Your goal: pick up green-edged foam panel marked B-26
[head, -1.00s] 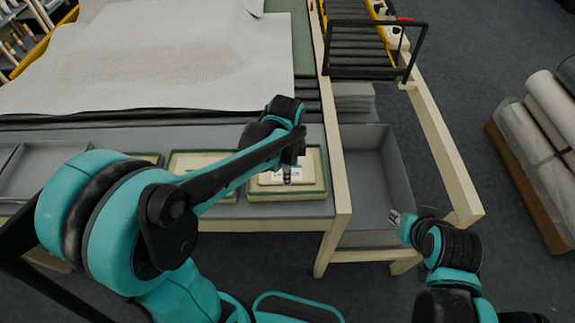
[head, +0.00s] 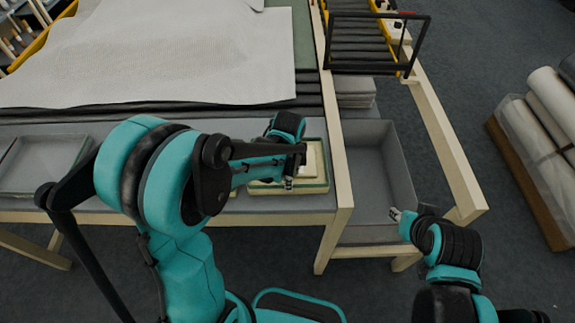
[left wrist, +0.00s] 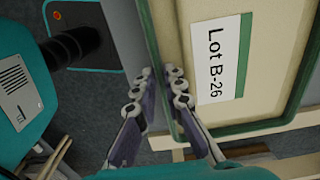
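The green-edged foam panel (head: 317,165) lies on the grey bench top near its right front corner. In the left wrist view the cream panel (left wrist: 205,85) carries a white label reading "Lot B-26" (left wrist: 217,62).
A grey bin (head: 372,165) sits right of the panel behind a wooden rail (head: 338,170). White wadding sheet (head: 160,60) covers the bench's back. A grey tray (head: 45,165) lies at left. My left arm hides the middle.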

